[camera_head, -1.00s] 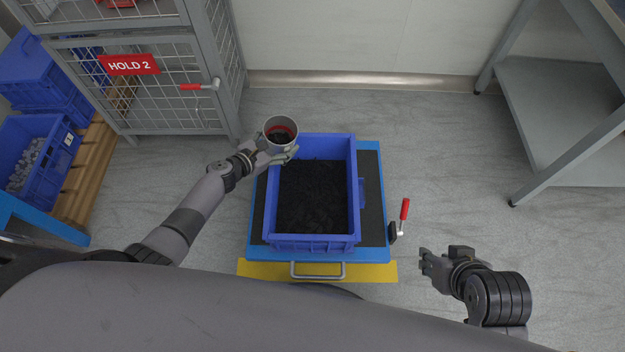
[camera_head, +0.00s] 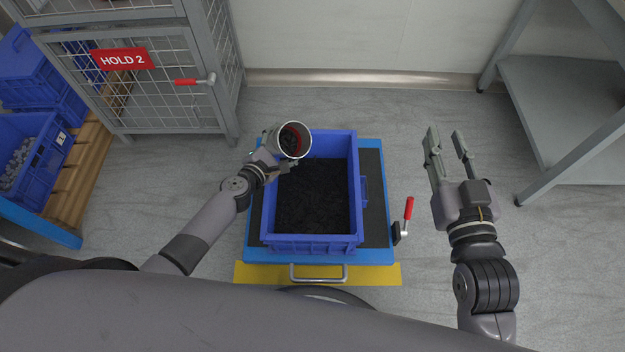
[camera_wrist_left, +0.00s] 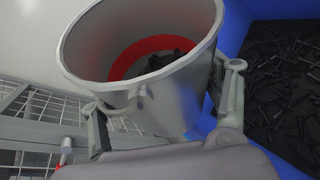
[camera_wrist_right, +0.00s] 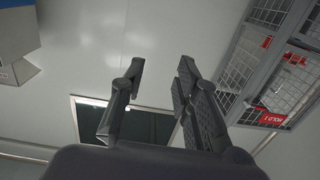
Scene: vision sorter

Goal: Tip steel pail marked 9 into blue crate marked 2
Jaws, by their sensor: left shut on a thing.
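The steel pail (camera_head: 291,141) is held by my left gripper (camera_head: 273,163) above the far left corner of the blue crate (camera_head: 357,215). The pail is tilted towards the right, with its mouth over the crate. A red band and dark pieces show inside it, and they also show in the left wrist view, where the fingers grip the pail (camera_wrist_left: 165,100) on both sides. The crate holds a bed of small black pieces. No number is readable on pail or crate. My right gripper (camera_head: 446,140) is open and empty, right of the crate; its spread fingers show in the right wrist view (camera_wrist_right: 155,90).
The crate stands on a blue platform (camera_head: 375,256) with a dark top, yellow front edge and red-handled lever (camera_head: 408,210). A mesh cage (camera_head: 165,100) marked HOLD 2 stands back left, blue crates (camera_head: 60,165) on a pallet far left, a grey shelf (camera_head: 560,110) right.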

